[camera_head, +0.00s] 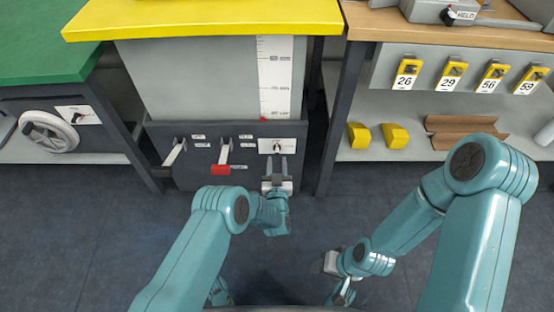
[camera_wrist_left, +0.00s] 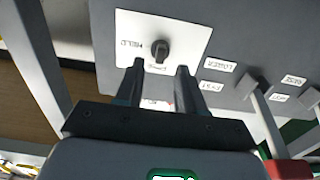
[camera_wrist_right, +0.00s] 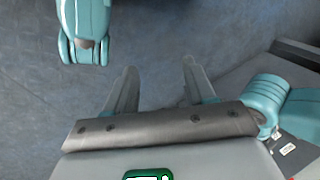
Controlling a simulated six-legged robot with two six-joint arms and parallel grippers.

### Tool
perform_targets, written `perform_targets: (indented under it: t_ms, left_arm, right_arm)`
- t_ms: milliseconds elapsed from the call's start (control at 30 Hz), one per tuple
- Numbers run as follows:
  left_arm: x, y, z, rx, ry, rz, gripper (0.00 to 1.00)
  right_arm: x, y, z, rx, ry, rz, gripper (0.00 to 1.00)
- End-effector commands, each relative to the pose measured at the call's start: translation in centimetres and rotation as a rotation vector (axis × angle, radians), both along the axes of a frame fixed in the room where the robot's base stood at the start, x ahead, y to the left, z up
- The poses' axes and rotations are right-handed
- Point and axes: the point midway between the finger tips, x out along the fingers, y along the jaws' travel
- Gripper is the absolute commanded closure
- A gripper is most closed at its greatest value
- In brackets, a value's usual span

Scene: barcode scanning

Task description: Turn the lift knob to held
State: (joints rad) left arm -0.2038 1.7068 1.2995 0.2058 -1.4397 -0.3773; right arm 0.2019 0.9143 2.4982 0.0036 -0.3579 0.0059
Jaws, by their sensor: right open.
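The lift knob (camera_wrist_left: 160,50) is a small dark knob on a white plate (camera_wrist_left: 190,38) on the grey lift panel. In the head view the knob (camera_head: 277,147) sits at the panel's upper right, below the height scale. My left gripper (camera_wrist_left: 157,72) is open, its two fingers pointing at the plate, one to each side below the knob and apart from it. In the head view the left gripper (camera_head: 277,160) is just below the plate. A label on the plate reads HELD. My right gripper (camera_wrist_right: 157,72) is open and empty over the floor; in the head view it is low and small.
Two levers are left of the knob, one with a white handle (camera_head: 174,153) and one with a red end (camera_head: 221,169). The yellow lift top (camera_head: 200,18) is above. A shelf with numbered yellow tags (camera_head: 407,73) stands right. The floor in front is clear.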

Motion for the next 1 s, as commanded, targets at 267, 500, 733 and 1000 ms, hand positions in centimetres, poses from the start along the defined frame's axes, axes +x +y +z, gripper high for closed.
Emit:
perform_targets:
  t_ms: [267, 500, 733, 1000]
  left_arm:
    - [3.6, 0.0, -0.2, 0.000, 0.000, 0.000, 0.62]
    - [4.0, 0.0, 0.0, 0.001, 0.001, 0.000, 0.62]
    - [4.0, 0.0, 0.0, 0.000, 0.001, 0.000, 1.00]
    - [4.0, 0.0, -0.1, 0.018, 0.002, 0.000, 1.00]
  right_arm:
    - [1.2, -0.3, -2.0, -0.008, -0.040, -0.007, 0.46]
    - [1.4, -0.3, -2.0, -0.009, -0.047, -0.007, 0.46]
    - [1.4, -0.3, -2.0, -0.008, -0.045, -0.008, 0.46]
    - [1.4, -0.3, -2.1, -0.009, -0.047, -0.007, 0.46]
